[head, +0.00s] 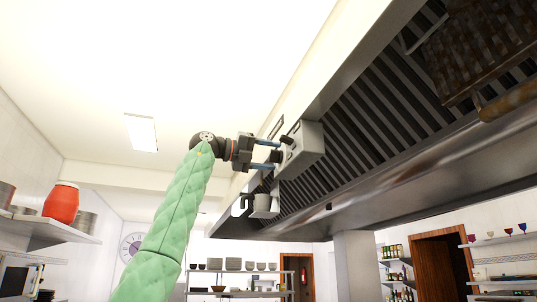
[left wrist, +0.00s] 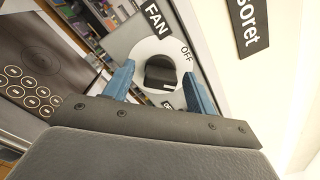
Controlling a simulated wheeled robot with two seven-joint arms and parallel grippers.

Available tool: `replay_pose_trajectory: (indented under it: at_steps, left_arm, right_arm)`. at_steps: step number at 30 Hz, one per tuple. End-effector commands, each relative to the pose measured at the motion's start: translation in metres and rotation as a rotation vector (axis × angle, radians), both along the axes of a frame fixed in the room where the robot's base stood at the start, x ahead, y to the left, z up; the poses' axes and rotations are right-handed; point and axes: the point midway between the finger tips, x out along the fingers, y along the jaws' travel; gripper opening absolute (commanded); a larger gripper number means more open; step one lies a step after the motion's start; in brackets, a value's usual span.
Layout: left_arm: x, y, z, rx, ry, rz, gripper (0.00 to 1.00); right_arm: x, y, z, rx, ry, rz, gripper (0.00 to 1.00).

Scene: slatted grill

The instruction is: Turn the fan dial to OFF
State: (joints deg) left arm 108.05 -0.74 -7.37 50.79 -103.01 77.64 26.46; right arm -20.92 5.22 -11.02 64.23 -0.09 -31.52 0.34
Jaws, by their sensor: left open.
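The fan dial is a black knob (left wrist: 160,72) on a white round plate, with a FAN label (left wrist: 154,17) above it and OFF lettering (left wrist: 186,54) to its upper right. A pale mark shows on the knob's lower edge, away from OFF. In the head view the dial (head: 277,157) sits on the near face of a grey control box (head: 303,150) under the hood. My left gripper (head: 266,154) is open, its blue fingers pointing at the dial. In the left wrist view the fingers (left wrist: 160,90) stand either side of the knob, with gaps. My right gripper is out of view.
The slatted hood (head: 380,110) runs along the right, with a hanging basket (head: 480,50) at upper right. Shelves hold a red jar (head: 62,202) at left.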

Motion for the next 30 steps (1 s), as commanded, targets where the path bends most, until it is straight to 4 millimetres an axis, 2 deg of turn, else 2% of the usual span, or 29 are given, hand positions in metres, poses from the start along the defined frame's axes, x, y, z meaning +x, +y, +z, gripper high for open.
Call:
replay_pose_trajectory:
  at_steps: [7,14,23,30]
  left_arm:
    - [0.0002,-0.0003,-0.0002,0.0,0.0,0.0,0.56]
    - [0.0003,-0.0001,-0.0004,0.001,0.0,0.001,0.12]
    - [0.0008,0.0,-0.0012,-0.006,0.025,0.002,0.12]
    - [0.0013,0.0004,-0.0024,-0.042,0.14,0.003,0.12]
  right_arm:
    - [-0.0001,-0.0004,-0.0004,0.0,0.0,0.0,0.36]
    - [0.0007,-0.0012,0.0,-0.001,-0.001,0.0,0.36]
    - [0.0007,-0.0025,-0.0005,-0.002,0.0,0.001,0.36]
    - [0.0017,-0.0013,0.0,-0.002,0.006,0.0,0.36]
